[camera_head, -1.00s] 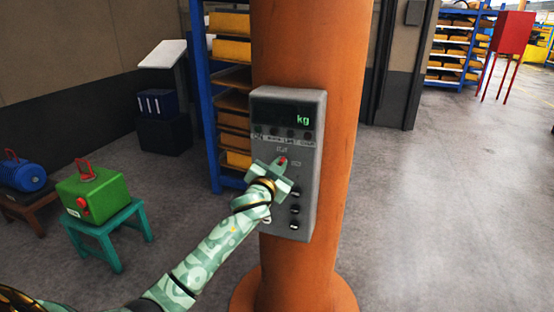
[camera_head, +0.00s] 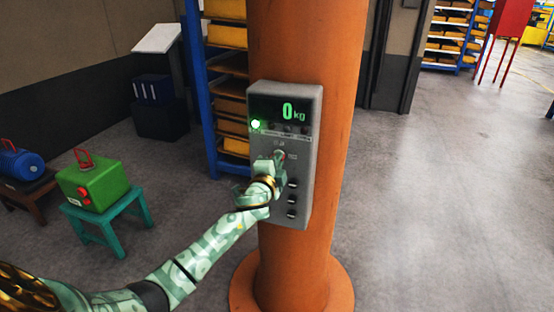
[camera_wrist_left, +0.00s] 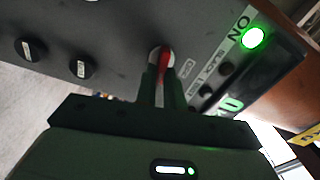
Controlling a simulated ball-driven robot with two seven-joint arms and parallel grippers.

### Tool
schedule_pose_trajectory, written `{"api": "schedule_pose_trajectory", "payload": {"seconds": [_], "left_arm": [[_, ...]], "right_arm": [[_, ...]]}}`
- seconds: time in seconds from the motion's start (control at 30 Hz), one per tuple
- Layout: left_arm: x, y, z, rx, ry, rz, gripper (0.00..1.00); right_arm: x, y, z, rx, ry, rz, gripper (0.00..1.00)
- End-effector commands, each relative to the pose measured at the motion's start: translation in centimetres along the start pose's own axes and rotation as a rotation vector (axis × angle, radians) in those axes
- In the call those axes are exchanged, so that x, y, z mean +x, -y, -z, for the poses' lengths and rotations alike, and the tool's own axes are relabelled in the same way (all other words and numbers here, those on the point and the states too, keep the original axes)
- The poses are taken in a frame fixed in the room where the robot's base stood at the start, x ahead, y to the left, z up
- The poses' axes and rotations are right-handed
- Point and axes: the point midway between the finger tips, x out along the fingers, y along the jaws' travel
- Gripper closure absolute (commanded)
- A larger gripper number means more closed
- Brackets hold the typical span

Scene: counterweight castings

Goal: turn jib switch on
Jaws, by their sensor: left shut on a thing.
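The grey control box (camera_head: 307,150) is fixed to an orange column (camera_head: 300,45). Its display (camera_head: 286,112) reads 0 kg, and a green lamp (camera_head: 256,124) beside ON is lit; the lamp also glows in the left wrist view (camera_wrist_left: 253,38). My left gripper (camera_head: 278,158) is at the switch in the middle of the panel. In the left wrist view its fingers (camera_wrist_left: 160,78) are shut on the switch's red lever (camera_wrist_left: 163,62). The lever is partly hidden by the fingers. My right gripper is not in view.
Several dark knobs (camera_head: 292,199) sit low on the panel. A green box (camera_head: 92,184) stands on a teal stool (camera_head: 108,222) at the left. A blue shelf rack (camera_head: 204,110) stands behind the column. The floor at the right is clear.

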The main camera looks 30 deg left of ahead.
Motion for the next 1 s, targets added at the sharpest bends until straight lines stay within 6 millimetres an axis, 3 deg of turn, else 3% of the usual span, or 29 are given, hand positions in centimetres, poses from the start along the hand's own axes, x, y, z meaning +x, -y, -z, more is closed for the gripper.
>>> {"api": "schedule_pose_trajectory", "payload": {"seconds": [0.4, 0.93, 1.0], "left_arm": [[-0.05, -0.38, 0.03, 0.176, -0.001, -0.004, 1.0], [-0.06, -0.49, 0.01, 0.199, -0.001, -0.005, 1.0], [-0.06, -0.48, 0.01, 0.198, -0.001, -0.004, 0.73]], "right_arm": [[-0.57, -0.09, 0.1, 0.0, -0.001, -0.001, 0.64], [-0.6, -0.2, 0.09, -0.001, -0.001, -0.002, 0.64], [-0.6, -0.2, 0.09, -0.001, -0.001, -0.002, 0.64]]}}
